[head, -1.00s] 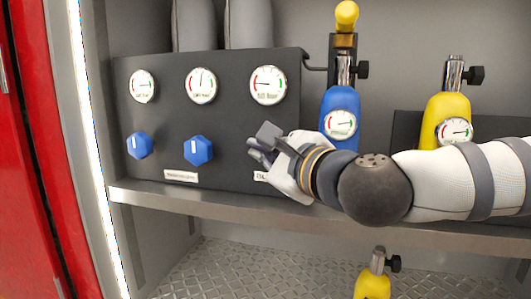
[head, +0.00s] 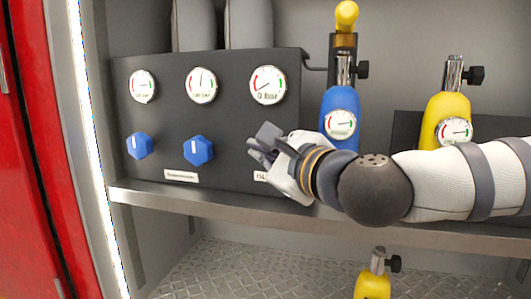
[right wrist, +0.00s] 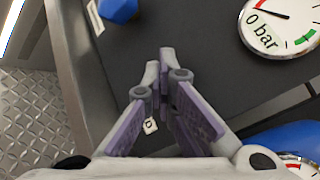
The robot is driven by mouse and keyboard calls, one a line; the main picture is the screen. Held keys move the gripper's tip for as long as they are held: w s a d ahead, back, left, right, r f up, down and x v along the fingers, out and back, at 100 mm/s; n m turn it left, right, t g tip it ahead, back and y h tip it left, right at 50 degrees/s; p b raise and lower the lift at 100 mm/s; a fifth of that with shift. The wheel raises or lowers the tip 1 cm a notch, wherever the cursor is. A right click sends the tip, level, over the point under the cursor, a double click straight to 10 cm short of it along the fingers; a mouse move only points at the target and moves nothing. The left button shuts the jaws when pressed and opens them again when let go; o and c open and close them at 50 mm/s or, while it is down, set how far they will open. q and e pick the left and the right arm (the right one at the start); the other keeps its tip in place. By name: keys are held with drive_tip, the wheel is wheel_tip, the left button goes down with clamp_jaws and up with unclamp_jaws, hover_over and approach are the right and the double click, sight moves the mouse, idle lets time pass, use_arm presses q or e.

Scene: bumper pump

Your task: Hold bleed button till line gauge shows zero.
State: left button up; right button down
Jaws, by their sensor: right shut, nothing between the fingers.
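The dark panel (head: 230,120) carries three round gauges. The rightmost gauge (head: 268,85) has its needle pointing down and left; in the right wrist view this gauge (right wrist: 282,30) reads "0 bar". My right gripper (head: 261,145) is shut and empty, its fingertips at the panel below that gauge. In the right wrist view the purple-padded fingers (right wrist: 163,80) point at the dark panel face. The bleed button is not visible; the gripper covers that area, so I cannot tell whether the fingertips touch it. My left gripper is not in view.
Two blue knobs (head: 139,146) (head: 198,151) sit left of my gripper under the other gauges. A blue bottle (head: 340,105) and a yellow bottle (head: 447,110) stand to the right, close to my arm. A metal shelf edge (head: 220,205) runs below.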

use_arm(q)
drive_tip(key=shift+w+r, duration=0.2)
use_arm(e)
drive_tip(key=shift+s+a, duration=0.25)
drive_tip(key=shift+s, duration=0.6)
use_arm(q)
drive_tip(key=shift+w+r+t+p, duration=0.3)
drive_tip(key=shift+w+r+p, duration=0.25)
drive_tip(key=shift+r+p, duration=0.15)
use_arm(e)
drive_tip(key=s, duration=0.1)
drive_tip(key=s+a, duration=0.1)
drive_tip(key=s, duration=0.2)
drive_tip(key=shift+s+a, duration=0.3)
drive_tip(key=shift+s, duration=0.05)
